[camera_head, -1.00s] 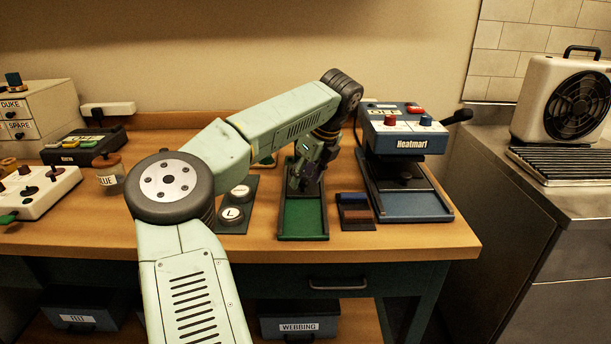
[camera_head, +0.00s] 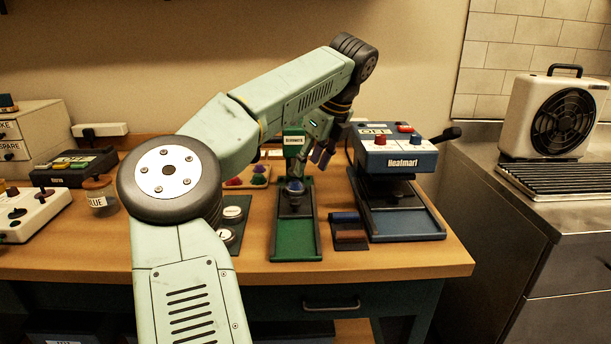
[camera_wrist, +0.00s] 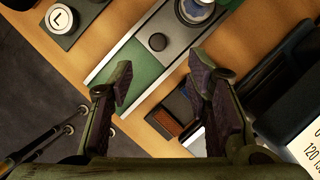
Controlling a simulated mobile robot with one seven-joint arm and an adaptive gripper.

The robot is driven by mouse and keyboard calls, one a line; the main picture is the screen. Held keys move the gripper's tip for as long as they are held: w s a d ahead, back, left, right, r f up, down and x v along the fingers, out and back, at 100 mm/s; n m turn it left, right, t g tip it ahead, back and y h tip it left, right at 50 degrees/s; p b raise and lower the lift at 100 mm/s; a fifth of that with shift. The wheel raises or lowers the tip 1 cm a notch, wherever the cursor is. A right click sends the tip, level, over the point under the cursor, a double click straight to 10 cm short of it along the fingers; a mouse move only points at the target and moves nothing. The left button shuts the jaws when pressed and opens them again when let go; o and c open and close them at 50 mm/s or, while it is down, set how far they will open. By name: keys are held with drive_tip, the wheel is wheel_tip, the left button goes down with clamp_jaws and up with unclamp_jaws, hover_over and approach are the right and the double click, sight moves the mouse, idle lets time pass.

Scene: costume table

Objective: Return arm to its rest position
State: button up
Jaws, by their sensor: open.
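My gripper (camera_head: 320,148) hangs at the end of my bent arm, above the table behind the green press. In the wrist view my gripper (camera_wrist: 158,92) is open with nothing between its two fingers. The green press (camera_head: 296,240) stands on the table below and left of it, and its green bed also shows in the wrist view (camera_wrist: 135,65). My arm crosses the left and middle of the head view and hides part of the table behind it.
The blue Heatmart press (camera_head: 398,160) stands right of my gripper. A small tray with blue and brown blocks (camera_head: 350,233) lies between the presses. Round weights (camera_head: 228,235), a jar (camera_head: 99,197) and a control box (camera_head: 25,217) stand left. A fan heater (camera_head: 560,115) is at the right.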

drive_tip(key=shift+s+d+r, duration=0.1)
drive_tip(key=shift+r, duration=0.2)
